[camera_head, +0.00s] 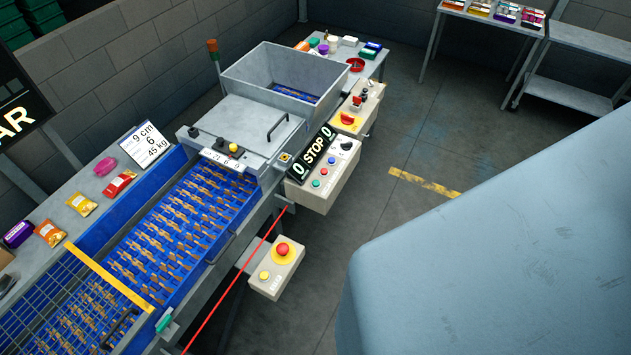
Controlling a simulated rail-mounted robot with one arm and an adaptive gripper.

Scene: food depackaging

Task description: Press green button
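A light grey control box (332,190) is mounted on the near right side of the conveyor machine, beside a black sign reading "0 STOP 0" (316,152). Its sloped face carries a row of small buttons and a black knob (347,145). The lowest button looks green (315,183), with a red one (324,171) just above it; they are too small to read labels. My gripper is not in view, and nothing touches the buttons.
Another box (348,123) with a red switch stands behind. A red cord (235,279) runs along the conveyor. Grey floor (390,140) is open to the right.

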